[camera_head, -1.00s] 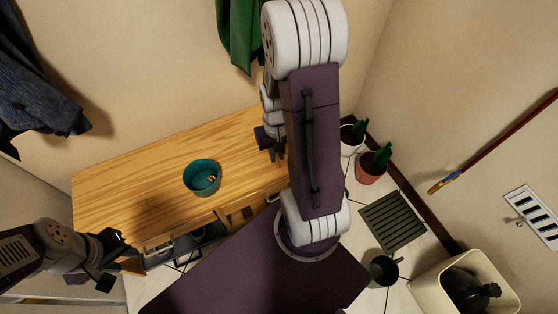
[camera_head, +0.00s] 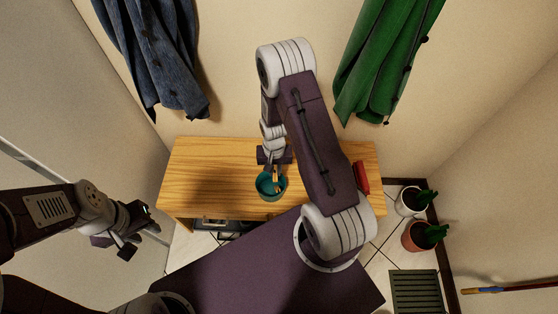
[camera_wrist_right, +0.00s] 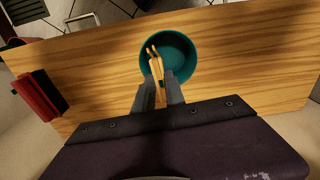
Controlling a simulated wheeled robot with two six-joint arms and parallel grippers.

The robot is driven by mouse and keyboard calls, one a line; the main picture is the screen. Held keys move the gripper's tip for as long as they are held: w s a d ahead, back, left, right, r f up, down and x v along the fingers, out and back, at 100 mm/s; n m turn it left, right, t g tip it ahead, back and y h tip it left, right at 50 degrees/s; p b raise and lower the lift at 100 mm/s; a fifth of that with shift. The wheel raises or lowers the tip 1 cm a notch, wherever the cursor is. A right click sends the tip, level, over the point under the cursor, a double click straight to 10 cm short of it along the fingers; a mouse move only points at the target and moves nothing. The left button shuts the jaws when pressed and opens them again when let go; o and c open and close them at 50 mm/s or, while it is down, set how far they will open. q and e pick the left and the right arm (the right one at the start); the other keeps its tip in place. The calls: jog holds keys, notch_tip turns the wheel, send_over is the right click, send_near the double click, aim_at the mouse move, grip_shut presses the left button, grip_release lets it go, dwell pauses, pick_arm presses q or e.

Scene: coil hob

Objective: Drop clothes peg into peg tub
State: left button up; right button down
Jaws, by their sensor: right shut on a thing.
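The peg tub (camera_head: 270,190) is a round teal tub on the wooden table, left of my right arm in the head view. It also shows in the right wrist view (camera_wrist_right: 186,55). My right gripper (camera_head: 276,178) is shut on the wooden clothes peg (camera_wrist_right: 156,68) and holds it over the tub's opening. The peg's far end overlaps the tub's inside in the wrist view; its height above the bottom is hard to tell. My left gripper (camera_head: 140,232) is off to the left, away from the table, with its fingers apart and nothing between them.
The wooden table (camera_head: 215,165) is mostly clear around the tub. A red object (camera_head: 361,177) lies at its right end. A blue jacket (camera_head: 160,55) and a green coat (camera_head: 380,60) hang on the wall behind. Potted plants (camera_head: 420,235) stand on the floor at right.

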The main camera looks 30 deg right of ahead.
jog(key=shift+f+b, duration=3.1)
jog(key=shift+f, duration=0.05)
jog(key=shift+r, duration=0.1)
jog(key=c, duration=1.3)
grip_release()
notch_tip(320, 180, up, 9)
jog(key=p, duration=0.3)
